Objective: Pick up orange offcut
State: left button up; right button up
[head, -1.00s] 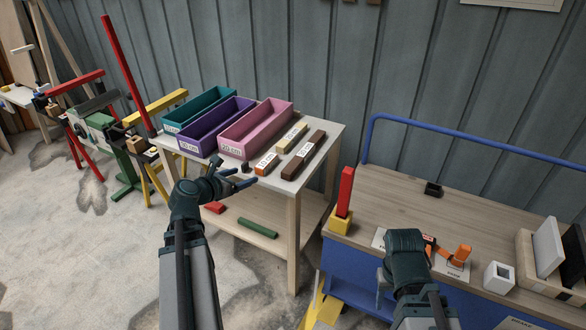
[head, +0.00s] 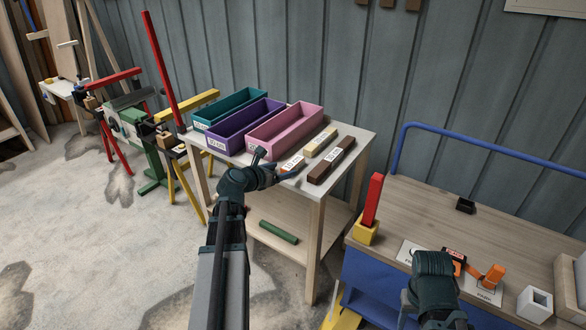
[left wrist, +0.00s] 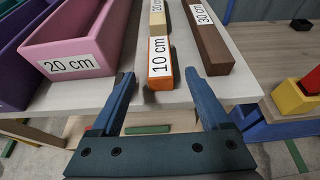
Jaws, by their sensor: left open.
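The orange offcut (head: 291,164), a short block labelled 10 cm, lies on the small table's top near the front edge. It also shows in the left wrist view (left wrist: 160,60), with its near end facing me. My left gripper (head: 277,164) is open and empty at the table's front edge. In the left wrist view, its two fingers (left wrist: 158,80) point at the offcut, one on each side and short of its near end. My right gripper (head: 433,275) is over the workbench at the right; its fingers are hidden.
A pale 20 cm block (head: 321,142) and a brown 30 cm block (head: 331,160) lie close to the offcut. Pink (head: 262,148), purple (head: 222,146) and teal (head: 205,122) bins stand left of them. A green piece (head: 279,232) lies on the lower shelf.

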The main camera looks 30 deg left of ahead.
aim_at(287, 168)
pick_arm(q)
jog(key=shift+b+x, duration=1.1)
jog(key=shift+x, duration=1.7)
jog(key=shift+r, duration=0.1)
jog(key=shift+c, duration=0.3)
grip_shut()
